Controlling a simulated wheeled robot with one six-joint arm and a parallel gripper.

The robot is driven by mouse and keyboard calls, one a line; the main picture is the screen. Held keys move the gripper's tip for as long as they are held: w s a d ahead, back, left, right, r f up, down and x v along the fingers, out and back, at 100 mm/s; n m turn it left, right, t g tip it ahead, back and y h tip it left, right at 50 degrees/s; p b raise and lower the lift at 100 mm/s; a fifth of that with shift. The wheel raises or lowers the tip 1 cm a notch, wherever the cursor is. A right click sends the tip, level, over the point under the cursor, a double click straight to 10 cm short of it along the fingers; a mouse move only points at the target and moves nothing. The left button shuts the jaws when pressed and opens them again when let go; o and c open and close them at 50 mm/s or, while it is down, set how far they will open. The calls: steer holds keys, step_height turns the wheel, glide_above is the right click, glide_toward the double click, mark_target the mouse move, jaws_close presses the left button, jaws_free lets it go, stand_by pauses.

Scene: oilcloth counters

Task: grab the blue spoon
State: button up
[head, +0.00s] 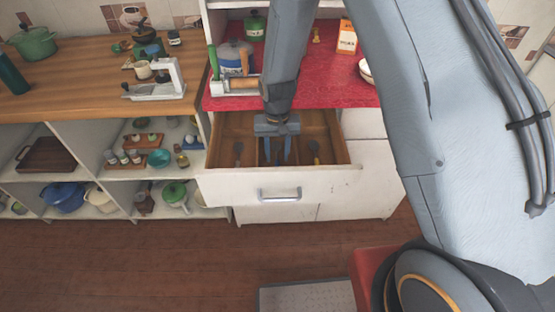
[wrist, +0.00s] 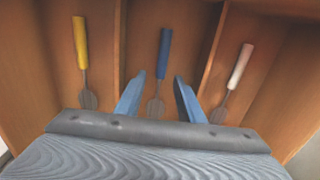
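The blue spoon (wrist: 163,55) has a blue handle and a grey metal head. It lies in the middle compartment of an open drawer. My gripper (wrist: 160,78) is open, with one blue finger on each side of the spoon's lower part in the wrist view. The fingers do not appear to touch it; how far above it they are, I cannot tell. In the head view my gripper (head: 276,158) points down into the drawer (head: 238,189), and the blue spoon is hard to make out there.
A yellow-handled utensil (wrist: 80,45) lies in the left compartment and a white-handled one (wrist: 238,68) in the right. Wooden dividers (wrist: 118,45) separate them. The red counter (head: 310,88) behind the drawer holds a grey-blue pot (head: 234,52) and an orange-and-white box (head: 346,38).

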steer(key=shift+f, duration=0.55)
steer(key=shift+c, duration=0.3)
jaws_close()
steer(key=shift+r, duration=0.1)
